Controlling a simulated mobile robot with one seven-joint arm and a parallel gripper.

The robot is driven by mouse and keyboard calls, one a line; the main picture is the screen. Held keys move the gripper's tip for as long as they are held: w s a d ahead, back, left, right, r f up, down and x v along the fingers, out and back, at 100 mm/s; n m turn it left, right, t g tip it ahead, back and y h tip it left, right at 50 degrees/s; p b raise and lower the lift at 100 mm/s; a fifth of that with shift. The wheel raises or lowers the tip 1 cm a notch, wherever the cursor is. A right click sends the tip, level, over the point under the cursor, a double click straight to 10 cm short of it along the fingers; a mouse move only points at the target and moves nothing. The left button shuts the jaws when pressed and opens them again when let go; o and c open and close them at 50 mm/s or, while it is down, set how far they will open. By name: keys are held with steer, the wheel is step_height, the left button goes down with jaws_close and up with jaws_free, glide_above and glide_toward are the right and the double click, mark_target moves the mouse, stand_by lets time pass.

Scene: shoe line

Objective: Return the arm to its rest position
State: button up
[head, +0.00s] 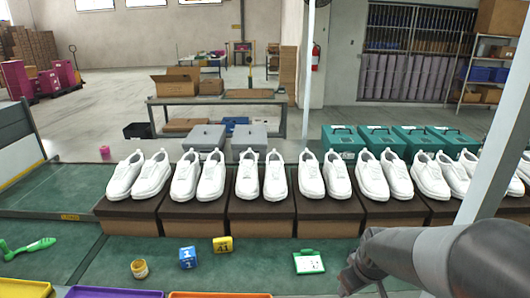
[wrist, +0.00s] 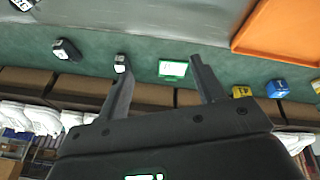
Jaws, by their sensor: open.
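My gripper (wrist: 160,66) shows in the wrist view with its two fingers spread apart and nothing between them. A green-edged white card (wrist: 173,70) lies on the green bench beyond the gap between the fingers. In the head view my arm reaches in from the lower right and ends near the bench's front, to the right of the same card (head: 308,262).
Pairs of white shoes (head: 262,175) stand on brown boxes (head: 262,213) in a row across the bench. A yellow block (head: 222,244), a blue block (head: 187,257), a tape roll (head: 139,268) and a green brush (head: 30,248) lie in front. Coloured trays (head: 115,293) line the near edge.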

steer(key=s+a+r+m+t, duration=0.1)
steer(key=s+a+r, duration=0.3)
steer(key=r, duration=0.4)
steer(key=shift+s+r+m+y, duration=0.15)
steer(key=shift+s+m+y, duration=0.15)
steer(key=shift+s+m, duration=0.45)
steer(key=shift+o, duration=0.4)
steer(key=s+a+r+m, duration=0.2)
steer(key=s+a+r, duration=0.1)
steer(key=s, duration=0.3)
steer(key=shift+s+r+t, duration=0.3)
steer(key=shift+s+r, duration=0.1)
steer(key=shift+r, duration=0.5)
